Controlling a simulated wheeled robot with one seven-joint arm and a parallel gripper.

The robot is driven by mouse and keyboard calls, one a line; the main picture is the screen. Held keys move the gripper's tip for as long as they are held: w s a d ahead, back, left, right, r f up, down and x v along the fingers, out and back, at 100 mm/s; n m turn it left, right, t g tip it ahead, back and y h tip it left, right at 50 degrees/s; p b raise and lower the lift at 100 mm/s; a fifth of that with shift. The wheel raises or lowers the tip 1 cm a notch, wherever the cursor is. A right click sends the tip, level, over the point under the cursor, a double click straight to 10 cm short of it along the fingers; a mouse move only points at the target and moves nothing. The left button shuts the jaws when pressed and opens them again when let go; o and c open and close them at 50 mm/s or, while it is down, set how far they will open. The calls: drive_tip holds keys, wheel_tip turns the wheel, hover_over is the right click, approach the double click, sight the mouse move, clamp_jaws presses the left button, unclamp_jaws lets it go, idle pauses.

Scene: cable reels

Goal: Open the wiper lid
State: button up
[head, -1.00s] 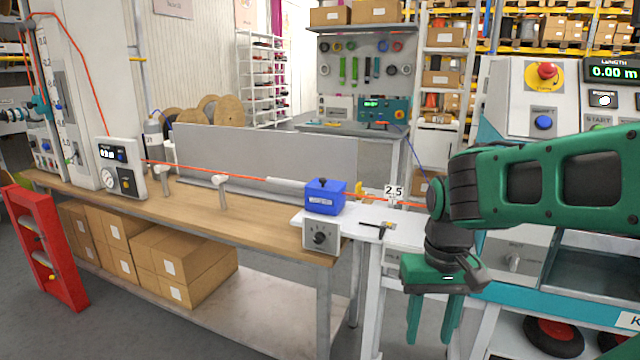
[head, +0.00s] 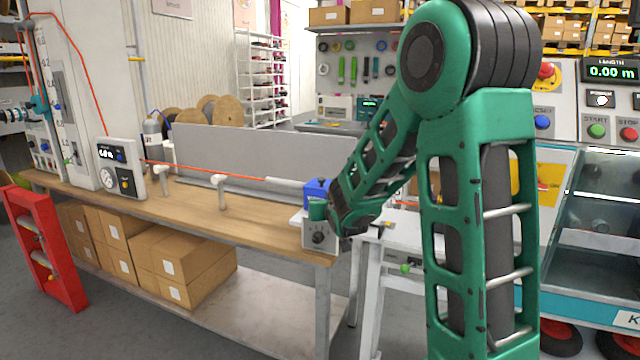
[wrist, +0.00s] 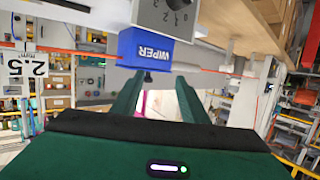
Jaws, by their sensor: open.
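The wiper is a blue box on the white stand at the end of the bench. In the head view only part of the wiper (head: 316,187) shows beside my arm. In the wrist view the wiper (wrist: 145,46) appears upside down, with its lid side lowest and a small dark knob (wrist: 147,77) sticking out from it. The lid looks shut. My gripper (wrist: 157,82) is open and empty, its fingers pointing towards the wiper; the knob appears between the fingertips. I cannot tell whether they touch it. In the head view my arm largely hides the fingers.
A grey dial box (head: 318,236) sits on the stand just below the wiper. An orange cable (head: 235,175) runs along the wooden bench (head: 195,200) into the wiper. A 2.5 tag (wrist: 34,64) shows beside the wiper in the wrist view. The control console stands at the right.

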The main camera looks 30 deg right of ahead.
sight(322, 181)
drive_tip(key=w+d+t, duration=0.1)
drive_tip(key=w+d, duration=0.1)
drive_tip(key=w, duration=0.2)
drive_tip(key=w+d+r+t, duration=0.1)
drive_tip(key=w+d, duration=0.1)
drive_tip(key=w, duration=0.3)
drive_tip(key=w+d+h, duration=0.1)
drive_tip(key=w+d, duration=0.2)
drive_tip(key=w, duration=0.1)
drive_tip(key=shift+w+r+t, duration=0.2)
drive_tip(key=shift+w+t, duration=0.2)
clamp_jaws()
